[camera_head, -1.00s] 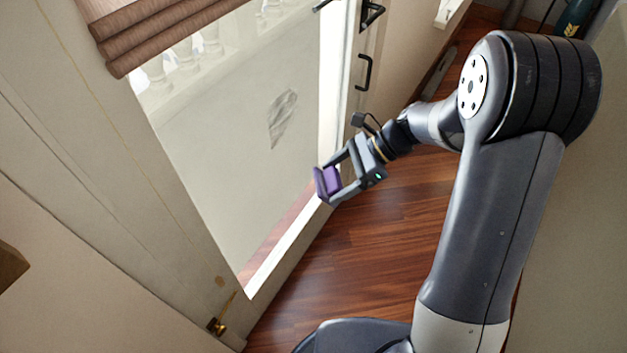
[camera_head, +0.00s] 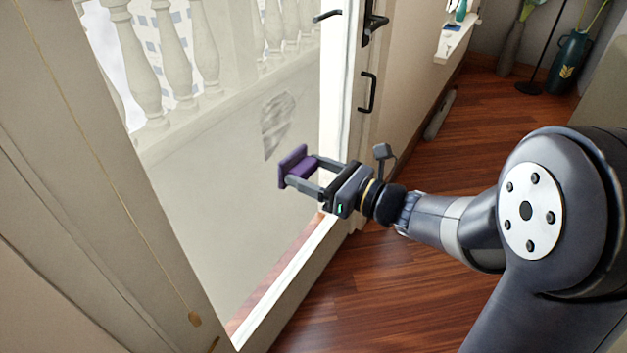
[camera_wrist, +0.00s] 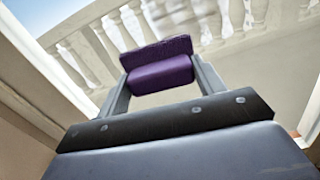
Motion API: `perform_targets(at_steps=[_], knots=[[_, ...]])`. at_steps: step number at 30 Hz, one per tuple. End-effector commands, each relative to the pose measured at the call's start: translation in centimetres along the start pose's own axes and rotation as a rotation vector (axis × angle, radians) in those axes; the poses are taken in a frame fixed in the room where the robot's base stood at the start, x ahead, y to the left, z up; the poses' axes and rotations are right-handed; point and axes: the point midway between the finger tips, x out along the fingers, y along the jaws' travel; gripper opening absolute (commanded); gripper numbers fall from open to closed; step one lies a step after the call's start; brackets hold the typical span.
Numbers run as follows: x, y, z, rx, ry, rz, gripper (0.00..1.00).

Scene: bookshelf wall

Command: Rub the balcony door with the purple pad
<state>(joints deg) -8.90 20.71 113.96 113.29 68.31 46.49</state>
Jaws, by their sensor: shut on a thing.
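The purple pad (camera_head: 293,166) is held between the fingers of my gripper (camera_head: 303,175), its flat face turned toward the door glass. In the wrist view the pad (camera_wrist: 158,66) sits between the two fingertips of my gripper (camera_wrist: 160,76). The balcony door (camera_head: 334,110) has a white frame and a large glass pane, with a grey smudge (camera_head: 277,125) on the pane above and left of the pad. The pad is in front of the pane; I cannot tell whether it touches the glass.
Black door handles (camera_head: 367,92) are on the frame to the right of the pane. Balusters (camera_head: 172,58) stand outside beyond the glass. A teal vase (camera_head: 569,63) stands at the far right.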

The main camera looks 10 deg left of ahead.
Motion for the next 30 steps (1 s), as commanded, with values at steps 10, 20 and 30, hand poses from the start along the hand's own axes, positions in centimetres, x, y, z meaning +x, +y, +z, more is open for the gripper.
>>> perform_targets(at_steps=[10,20,30], knots=[[3.5,0.1,0.0,0.0,0.001,0.004,0.4],[5.5,0.1,0.0,0.0,0.001,0.003,0.4],[5.6,0.1,0.0,0.0,0.001,0.002,0.4]])
